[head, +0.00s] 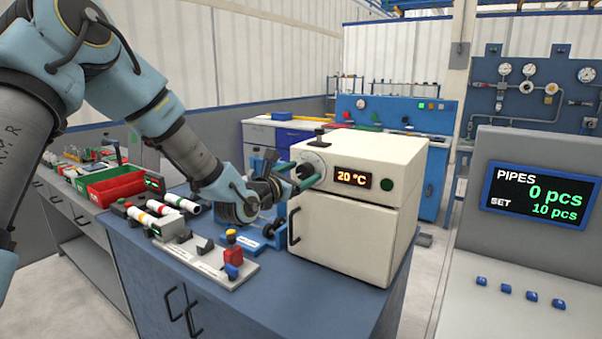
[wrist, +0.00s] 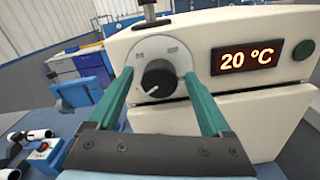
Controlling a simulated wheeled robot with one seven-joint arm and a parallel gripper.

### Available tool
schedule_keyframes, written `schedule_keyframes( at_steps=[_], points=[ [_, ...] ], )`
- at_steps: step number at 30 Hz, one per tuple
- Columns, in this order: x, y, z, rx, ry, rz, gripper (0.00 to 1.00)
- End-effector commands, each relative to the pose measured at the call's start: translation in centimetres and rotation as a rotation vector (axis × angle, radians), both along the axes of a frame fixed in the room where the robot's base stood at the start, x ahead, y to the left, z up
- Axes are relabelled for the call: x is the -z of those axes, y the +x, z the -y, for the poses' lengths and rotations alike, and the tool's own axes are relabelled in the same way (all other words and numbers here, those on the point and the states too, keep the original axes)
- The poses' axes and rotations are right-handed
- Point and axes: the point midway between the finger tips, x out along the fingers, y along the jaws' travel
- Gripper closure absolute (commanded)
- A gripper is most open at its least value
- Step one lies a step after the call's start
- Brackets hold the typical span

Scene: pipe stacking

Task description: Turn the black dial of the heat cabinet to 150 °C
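The heat cabinet (head: 350,185) is a cream box on the blue bench. Its lit display (head: 353,178) reads 20 °C, and the wrist view shows the same reading (wrist: 247,58). The black dial (wrist: 158,80) sits on a round light scale plate, with a white pointer mark at its lower left. My gripper (wrist: 160,78) is open, with one green finger on each side of the dial. A gap shows between the fingers and the knob; I see no contact. In the head view my gripper (head: 302,180) is at the cabinet's upper left front and hides most of the dial.
A green button (head: 387,184) is right of the display. Pipes (head: 160,208), a fixture with red and blue parts (head: 233,262) and red bins (head: 115,187) lie left of the cabinet. A counter screen (head: 540,194) reads PIPES 0 pcs, SET 10 pcs.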

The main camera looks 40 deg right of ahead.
Motion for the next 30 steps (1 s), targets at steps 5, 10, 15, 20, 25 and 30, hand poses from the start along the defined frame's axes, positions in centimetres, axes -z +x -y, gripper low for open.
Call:
schedule_keyframes(
  at_steps=[5,10,15,20,25,30],
  points=[
    [-0.01,0.00,-0.02,0.000,0.000,0.000,0.36],
    [-0.01,0.00,-0.03,0.000,0.000,0.000,0.55],
    [-0.02,0.00,-0.03,0.000,0.000,0.001,0.74],
    [-0.01,0.00,-0.03,0.000,0.000,0.000,0.92],
    [-0.01,-0.01,-0.04,0.000,0.000,0.001,1.00],
    [0.05,-0.01,-0.04,0.000,0.005,0.020,1.00]
  ],
)
